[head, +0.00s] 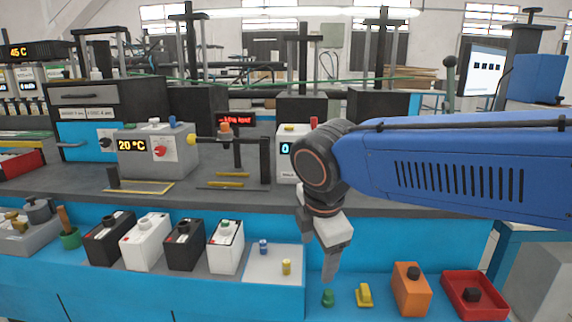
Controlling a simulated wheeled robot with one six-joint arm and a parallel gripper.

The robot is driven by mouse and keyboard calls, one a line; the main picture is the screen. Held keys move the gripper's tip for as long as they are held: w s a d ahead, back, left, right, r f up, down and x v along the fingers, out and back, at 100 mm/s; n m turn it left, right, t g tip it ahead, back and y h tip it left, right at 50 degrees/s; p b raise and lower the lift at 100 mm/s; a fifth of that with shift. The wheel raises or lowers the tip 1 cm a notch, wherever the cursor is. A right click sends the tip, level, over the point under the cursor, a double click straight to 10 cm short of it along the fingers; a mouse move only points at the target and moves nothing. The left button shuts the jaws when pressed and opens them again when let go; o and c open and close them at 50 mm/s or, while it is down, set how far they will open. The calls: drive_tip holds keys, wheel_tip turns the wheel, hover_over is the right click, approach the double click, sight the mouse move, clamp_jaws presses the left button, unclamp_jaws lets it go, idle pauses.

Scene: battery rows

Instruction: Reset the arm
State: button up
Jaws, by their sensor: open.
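My blue arm (450,165) reaches in from the right edge. It ends in my gripper (328,278), which points down over the front blue ledge. The gripper is open, seen side-on. Its fingertips are just above a small green piece (328,298), and I cannot tell whether they touch it. Nothing shows held between the fingers.
Right of the green piece stand a yellow piece (364,295), an orange block (410,289) and a red tray (459,284). Left are a white plate (262,277) with two small cylinders and several black and white batteries (146,241). Behind is a grey bench (75,180) with instruments.

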drive_tip(key=s+d+f+m, duration=0.3)
drive_tip(key=s+d+m, duration=0.1)
drive_tip(key=d+m, duration=0.3)
drive_tip(key=s+d+f+m, duration=0.3)
drive_tip(key=s+d+m, duration=0.1)
drive_tip(key=d+m, duration=0.3)
drive_tip(key=s+d+f+m+t, duration=0.1)
drive_tip(key=s+d+f+m, duration=0.3)
drive_tip(key=d+m, duration=0.4)
drive_tip(key=shift+s+d, duration=0.15)
drive_tip(key=shift+d, duration=0.1)
drive_tip(key=shift+f, duration=0.1)
